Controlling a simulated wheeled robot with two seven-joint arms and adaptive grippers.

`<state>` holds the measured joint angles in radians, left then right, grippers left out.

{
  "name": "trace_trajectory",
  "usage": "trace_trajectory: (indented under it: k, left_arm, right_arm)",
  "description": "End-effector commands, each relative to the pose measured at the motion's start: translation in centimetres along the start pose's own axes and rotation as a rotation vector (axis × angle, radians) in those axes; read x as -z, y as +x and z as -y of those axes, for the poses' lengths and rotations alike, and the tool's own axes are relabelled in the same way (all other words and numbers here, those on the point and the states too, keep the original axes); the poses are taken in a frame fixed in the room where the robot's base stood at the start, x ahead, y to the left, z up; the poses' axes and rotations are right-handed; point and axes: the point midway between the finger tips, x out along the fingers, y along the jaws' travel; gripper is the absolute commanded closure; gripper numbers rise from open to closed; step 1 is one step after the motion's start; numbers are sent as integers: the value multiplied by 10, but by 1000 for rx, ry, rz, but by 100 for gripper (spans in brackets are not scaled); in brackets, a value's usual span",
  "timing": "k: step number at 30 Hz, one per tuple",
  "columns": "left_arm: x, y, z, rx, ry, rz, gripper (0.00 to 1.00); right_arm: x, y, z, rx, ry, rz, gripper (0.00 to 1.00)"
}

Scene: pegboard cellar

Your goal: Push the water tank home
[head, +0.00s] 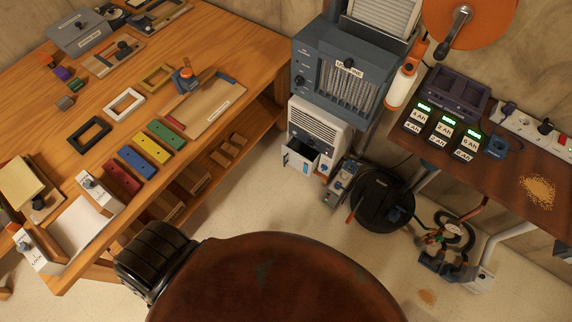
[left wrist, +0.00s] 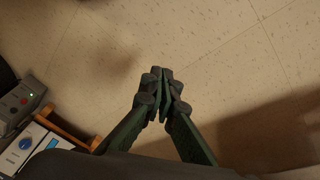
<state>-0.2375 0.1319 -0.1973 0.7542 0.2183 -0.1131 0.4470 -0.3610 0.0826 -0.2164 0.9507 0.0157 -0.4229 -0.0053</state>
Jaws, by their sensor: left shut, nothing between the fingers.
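The water tank (head: 296,161) is a pale drawer-like box with a dark open top and a small blue mark on its front. It sticks out of the lower front of a white louvred unit (head: 318,124), below the big grey machine. In the left wrist view, my left gripper (left wrist: 163,75) is shut and empty above bare floor tiles, touching nothing. A white box with a blue dial (left wrist: 18,152) shows at the lower left there; I cannot tell whether the tank is part of it. Neither gripper shows in the head view, and my right gripper is in no view.
A wooden workbench (head: 225,45) with coloured blocks and trays fills the left. A grey box with small lights (head: 341,183) and a black round bin (head: 382,200) stand right of the white unit. A brown bench (head: 505,172) is at the right. Pale floor is open before the tank.

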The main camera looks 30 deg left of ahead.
Motion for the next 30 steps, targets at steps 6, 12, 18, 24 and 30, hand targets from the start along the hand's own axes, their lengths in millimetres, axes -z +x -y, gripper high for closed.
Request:
trace_trajectory:
  k: [6, 12, 18, 24, 30]
  left_arm:
    - [147, 77, -50, -273, -787, -220, 100]
    - [263, 104, -93, -646, -1494, -236, 100]
    - [346, 112, -124, -1020, -2081, -60, 100]
    - [386, 110, -141, -1242, -2394, 137, 100]
    - [404, 110, -149, -1301, -2469, 203, 100]
  right_arm:
    - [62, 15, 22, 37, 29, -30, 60]
    - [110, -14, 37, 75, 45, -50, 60]
    - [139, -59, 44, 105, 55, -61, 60]
    - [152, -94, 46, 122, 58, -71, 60]
    - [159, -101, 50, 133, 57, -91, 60]
